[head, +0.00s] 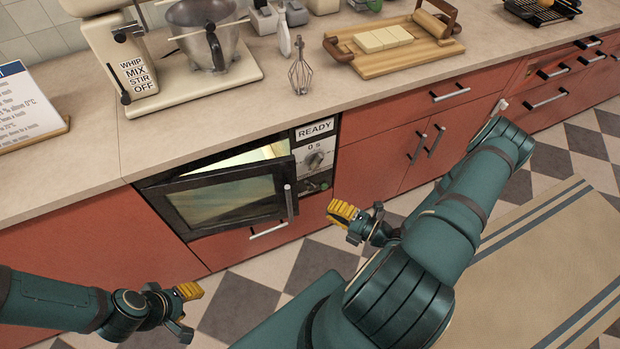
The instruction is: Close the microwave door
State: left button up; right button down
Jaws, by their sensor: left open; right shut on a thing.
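The microwave (317,160) is built into the red cabinets under the counter, with a dial and a READY label on its panel. Its dark glass door (228,201) stands partly open, and the lit inside shows above its top edge. The door's upright handle (289,203) is on the door's right edge. My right gripper (344,213) appears to the right of the handle, with a gap between them in the picture. It is shut, but what it holds cannot be made out. My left gripper (187,308) is open and empty, low in front of the cabinets, below the door.
The counter (210,122) above carries a stand mixer (130,60), a whisk (300,72), a wooden tray (395,65) with pale slabs, and a sign (25,105). The checkered floor (240,300) before the cabinets is clear. A striped rug (530,260) lies at right.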

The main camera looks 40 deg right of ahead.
aim_at(295, 170)
jog(key=x, duration=0.4)
jog(key=d+b+x, duration=0.1)
jog(key=x, duration=0.7)
jog(key=shift+w+d+r, duration=0.1)
jog(key=shift+w+d, duration=0.25)
jog(key=shift+w, duration=0.15)
jog(key=shift+w+d+b, duration=0.15)
jog(key=shift+w+b, duration=0.15)
jog(key=shift+w, duration=0.05)
jog(key=w, duration=0.1)
jog(key=w+d, duration=0.2)
jog(key=w, duration=0.1)
jog(key=shift+w, duration=0.1)
